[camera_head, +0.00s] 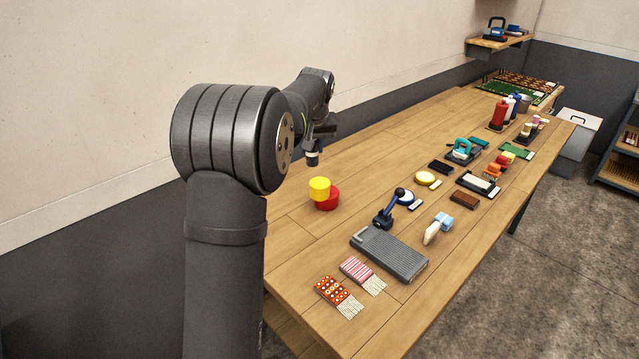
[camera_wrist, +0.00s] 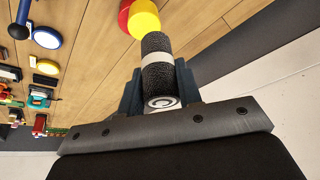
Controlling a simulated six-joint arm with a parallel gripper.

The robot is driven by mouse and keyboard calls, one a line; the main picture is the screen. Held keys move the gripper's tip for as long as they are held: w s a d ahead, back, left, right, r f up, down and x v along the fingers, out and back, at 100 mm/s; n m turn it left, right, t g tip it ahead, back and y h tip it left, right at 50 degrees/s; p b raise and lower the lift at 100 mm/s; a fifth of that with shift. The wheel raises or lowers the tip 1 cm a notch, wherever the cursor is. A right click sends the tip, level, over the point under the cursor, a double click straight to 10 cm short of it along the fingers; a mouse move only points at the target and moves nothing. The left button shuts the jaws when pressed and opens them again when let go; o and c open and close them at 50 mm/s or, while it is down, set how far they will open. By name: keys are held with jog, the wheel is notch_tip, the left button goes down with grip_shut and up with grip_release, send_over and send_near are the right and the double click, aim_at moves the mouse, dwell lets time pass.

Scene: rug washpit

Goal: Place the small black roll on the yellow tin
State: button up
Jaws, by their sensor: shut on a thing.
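My gripper (camera_wrist: 159,84) is shut on the small black roll (camera_wrist: 156,45), which has a white band around its middle and a pale spiral end. In the head view my gripper (camera_head: 313,143) is above the table, and the dark roll (camera_head: 312,159) hangs below it. In the wrist view the roll's far end overlaps the edge of the yellow tin (camera_wrist: 144,22). I cannot tell whether they touch; the head view suggests a gap.
The wooden table (camera_head: 300,225) is clear around the tins. A wall runs along the table's left side.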

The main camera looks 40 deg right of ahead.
jog(key=s+d+r+m, duration=0.1)
jog(key=s+d+m, duration=0.1)
jog(key=s+d, duration=0.55)
send_over(320, 183)
notch_tip(320, 183, down, 7)
jog(key=shift+w+f+g+h, duration=0.1)
jog(key=shift+f+g+h, duration=0.2)
jog(key=shift+f, duration=1.65)
jog(key=shift+f, duration=0.1)
jog(key=o, duration=1)
jog(key=v, duration=1.2)
jog(key=shift+d, duration=0.1)
